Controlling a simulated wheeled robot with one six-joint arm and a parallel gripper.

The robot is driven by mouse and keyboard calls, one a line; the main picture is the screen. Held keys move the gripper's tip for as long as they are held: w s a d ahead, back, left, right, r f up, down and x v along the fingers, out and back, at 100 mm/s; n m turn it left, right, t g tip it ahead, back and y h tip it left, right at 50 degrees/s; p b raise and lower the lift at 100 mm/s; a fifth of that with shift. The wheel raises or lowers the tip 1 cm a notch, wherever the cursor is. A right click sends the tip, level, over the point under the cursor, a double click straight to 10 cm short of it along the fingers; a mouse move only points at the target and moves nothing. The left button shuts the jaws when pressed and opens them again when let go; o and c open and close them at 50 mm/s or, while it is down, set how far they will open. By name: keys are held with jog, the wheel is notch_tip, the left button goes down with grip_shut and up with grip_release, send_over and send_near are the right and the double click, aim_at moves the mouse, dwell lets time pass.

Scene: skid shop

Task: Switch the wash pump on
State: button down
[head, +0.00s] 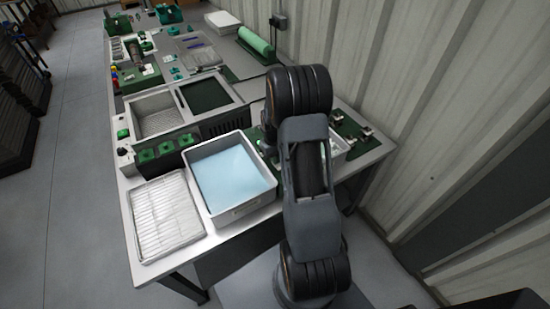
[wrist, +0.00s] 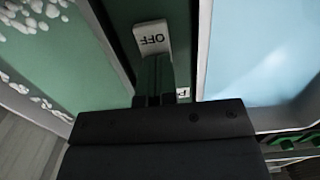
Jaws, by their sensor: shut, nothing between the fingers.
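A white plate marked OFF (wrist: 152,38), its lettering upside down, sits on a dark green panel (wrist: 120,20) in the wrist view. My gripper (wrist: 153,65) is shut and empty, with its fingertips just below this plate in the picture. I cannot tell whether they touch it. A second white label (wrist: 183,93) is mostly hidden behind the fingers, so its wording is unclear. The switch's position cannot be made out. In the head view my arm hides the labels and the fingertips.
A grey tub (head: 243,208) of pale blue liquid stands left of my arm; the liquid (wrist: 255,50) shows at right in the wrist view. A rack with green parts (head: 165,148) and a ribbed white tray (head: 165,215) lie further left. The corrugated wall (head: 430,90) is close at right.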

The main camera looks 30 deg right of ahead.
jog(key=shift+s+a+f+g, duration=0.1)
jog(key=shift+s+f+g, duration=0.2)
jog(key=shift+s+f, duration=0.4)
jog(key=shift+s+r, duration=0.1)
jog(key=shift+r, duration=0.05)
jog(key=shift+r+p, duration=0.45)
jog(key=r+p, duration=0.1)
jog(key=w+r+p, duration=0.1)
jog(key=r, duration=0.1)
jog(key=r+p, duration=0.1)
jog(key=r, duration=0.1)
jog(key=shift+w+d, duration=0.2)
jog(key=shift+d, duration=0.05)
notch_tip(320, 180, up, 9)
jog(key=b, duration=0.2)
jog(key=shift+w+r, duration=0.15)
jog(key=shift+w, duration=0.25)
